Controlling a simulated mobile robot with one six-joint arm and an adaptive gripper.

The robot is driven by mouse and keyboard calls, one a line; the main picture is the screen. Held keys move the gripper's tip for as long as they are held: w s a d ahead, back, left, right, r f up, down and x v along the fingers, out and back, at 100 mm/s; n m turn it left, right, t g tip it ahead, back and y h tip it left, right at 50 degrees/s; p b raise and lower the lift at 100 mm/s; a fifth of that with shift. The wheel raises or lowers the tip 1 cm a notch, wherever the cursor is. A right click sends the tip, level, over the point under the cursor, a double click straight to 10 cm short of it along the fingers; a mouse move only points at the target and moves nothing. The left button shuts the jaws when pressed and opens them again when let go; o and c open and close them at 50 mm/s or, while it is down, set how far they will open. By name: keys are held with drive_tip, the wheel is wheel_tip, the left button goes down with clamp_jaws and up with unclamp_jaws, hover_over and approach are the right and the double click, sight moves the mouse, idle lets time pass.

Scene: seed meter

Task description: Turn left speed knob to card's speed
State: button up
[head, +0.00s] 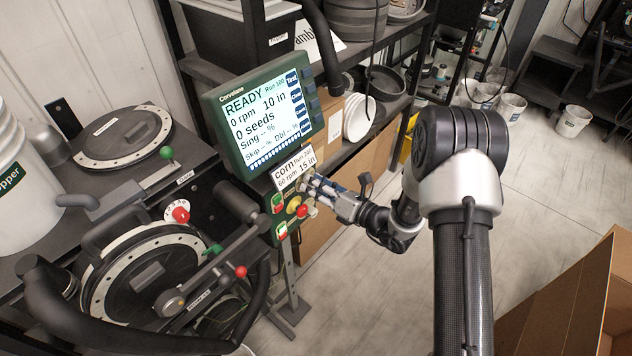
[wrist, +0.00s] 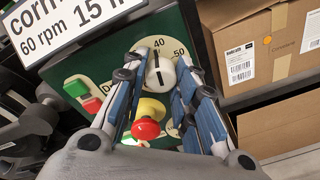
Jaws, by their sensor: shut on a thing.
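The card (head: 295,170) reads corn, 60 rpm, 15 in; it also shows in the wrist view (wrist: 70,28). Below it is the green control panel (wrist: 88,66). In the wrist view, my gripper (wrist: 162,84) is shut on a white knob (wrist: 160,72) with a dark pointer line. The line points roughly up, near the dial's 40; 50 shows to its right. Other dial numbers and most of the label are hidden by my fingers. In the head view my gripper (head: 318,189) is at the panel's right side. The screen (head: 268,118) reads READY, 0 rpm, 10 in.
A red stop button on a yellow base (wrist: 146,128) sits just below the knob, between my fingers. Green and red buttons (wrist: 76,88) are to the left. Cardboard boxes (wrist: 262,48) stand behind the panel at right. Another red knob (head: 180,214) is on the machine.

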drive_tip(key=m+y+p, duration=0.1)
drive_tip(key=m, duration=0.6)
drive_tip(key=m+p, duration=0.2)
drive_tip(key=m, duration=0.5)
drive_tip(key=m+y+p, duration=0.1)
drive_tip(key=m, duration=0.6)
drive_tip(key=shift+w+d+m+g+y, duration=0.1)
drive_tip(key=shift+m+g+y, duration=0.2)
idle(0.3)
drive_tip(key=o, duration=1.1)
drive_tip(key=shift+d+f, duration=0.1)
